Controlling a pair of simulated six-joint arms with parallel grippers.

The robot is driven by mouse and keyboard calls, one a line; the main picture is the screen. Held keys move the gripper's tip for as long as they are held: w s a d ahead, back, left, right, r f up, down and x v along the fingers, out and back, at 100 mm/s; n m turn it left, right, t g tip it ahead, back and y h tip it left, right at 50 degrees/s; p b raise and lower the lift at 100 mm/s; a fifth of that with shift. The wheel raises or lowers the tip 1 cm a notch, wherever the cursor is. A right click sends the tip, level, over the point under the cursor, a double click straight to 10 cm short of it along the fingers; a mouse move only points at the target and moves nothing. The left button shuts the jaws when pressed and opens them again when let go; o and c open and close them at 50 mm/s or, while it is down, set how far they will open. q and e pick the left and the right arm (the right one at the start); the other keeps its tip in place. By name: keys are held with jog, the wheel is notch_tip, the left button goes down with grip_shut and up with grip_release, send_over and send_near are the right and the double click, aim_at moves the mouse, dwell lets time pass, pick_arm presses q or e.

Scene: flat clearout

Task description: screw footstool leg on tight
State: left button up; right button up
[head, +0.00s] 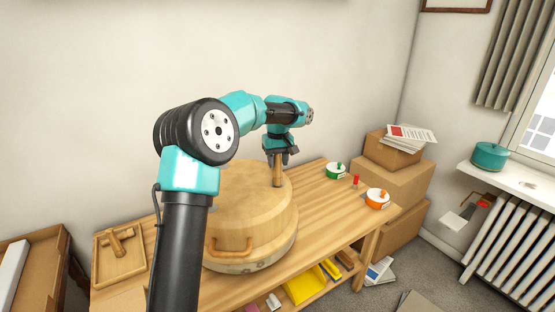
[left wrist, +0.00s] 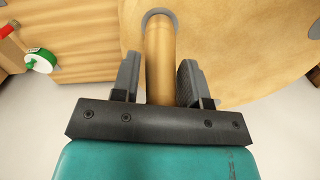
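The footstool (head: 240,205) is a round, pale wooden body on the wooden table, with a wooden handle on its side. A footstool leg (head: 277,173) stands upright on its top near the right rear edge. In the left wrist view the leg (left wrist: 160,65) ends at a grey ring on the footstool top (left wrist: 225,60). My left gripper (head: 279,155) is above the footstool, at the upper part of the leg. In the left wrist view its fingers (left wrist: 160,80) stand either side of the leg with narrow gaps, so it looks open around it. My right gripper is not in view.
A wooden tray (head: 104,278) with a wooden piece stands at the table's left. A green-and-white container (head: 336,171), a small red item (head: 355,182) and an orange-and-white container (head: 377,199) stand at the right. Cardboard boxes (head: 392,185) are beyond the table.

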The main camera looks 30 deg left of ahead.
pick_arm(q)
jog(key=o, duration=0.4)
jog(key=shift+r, duration=0.25)
jog(key=shift+r, duration=0.15)
notch_tip(320, 180, up, 17)
jog(key=shift+r, duration=0.1)
dwell(0.9)
